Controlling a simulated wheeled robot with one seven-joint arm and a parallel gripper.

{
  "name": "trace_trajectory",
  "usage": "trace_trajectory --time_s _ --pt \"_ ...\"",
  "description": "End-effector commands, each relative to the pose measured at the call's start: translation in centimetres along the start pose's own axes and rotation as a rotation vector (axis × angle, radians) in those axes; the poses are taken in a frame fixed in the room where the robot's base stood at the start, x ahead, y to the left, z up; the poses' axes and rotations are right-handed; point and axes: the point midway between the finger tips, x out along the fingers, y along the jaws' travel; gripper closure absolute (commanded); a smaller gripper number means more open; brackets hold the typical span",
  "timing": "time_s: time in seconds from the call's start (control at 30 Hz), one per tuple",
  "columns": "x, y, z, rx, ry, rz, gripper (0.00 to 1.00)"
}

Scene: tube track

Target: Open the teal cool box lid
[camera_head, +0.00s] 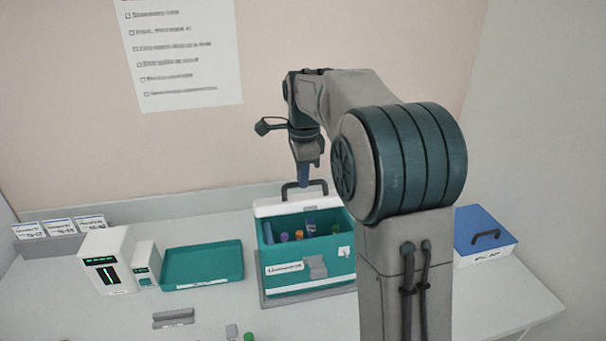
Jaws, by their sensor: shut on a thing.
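The teal cool box (290,278) stands on the table in the middle of the view. Its white lid (270,207) is raised at the back edge, and the interior shows. Several tubes with coloured caps (299,235) stand inside. The dark lid handle (287,191) sticks up from the lid. My gripper (304,182) points down at the handle and is shut on it. The fingertips are small in the view, and the box's right side is close to my arm.
A teal tray (203,265) and a white device with a green display (108,262) stand left of the box. A blue-lidded white box (484,237) stands at the right behind my arm. A grey rack (173,318) and small items lie in front.

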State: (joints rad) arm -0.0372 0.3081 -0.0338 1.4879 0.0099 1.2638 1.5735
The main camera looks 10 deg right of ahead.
Motion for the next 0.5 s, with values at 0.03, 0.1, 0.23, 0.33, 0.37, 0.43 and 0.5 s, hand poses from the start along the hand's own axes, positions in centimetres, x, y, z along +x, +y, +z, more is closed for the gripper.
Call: trace_trajectory --time_s 0.03,0.1,0.23,0.33,0.37,0.43,0.5 --pt "0.17 -0.04 -0.18 0.003 0.002 0.0 1.0" --pt "0.18 -0.04 -0.18 0.003 0.002 0.001 0.71" --pt "0.14 -0.04 -0.11 0.002 0.001 0.0 0.66" --pt "0.12 -0.04 -0.04 0.001 0.001 0.0 0.66" --pt "0.11 -0.03 -0.01 0.0 0.001 0.0 0.66" --pt "0.09 -0.07 0.05 0.001 0.002 0.0 0.66" --pt "-0.25 -0.17 -0.01 0.001 0.002 0.0 0.66"
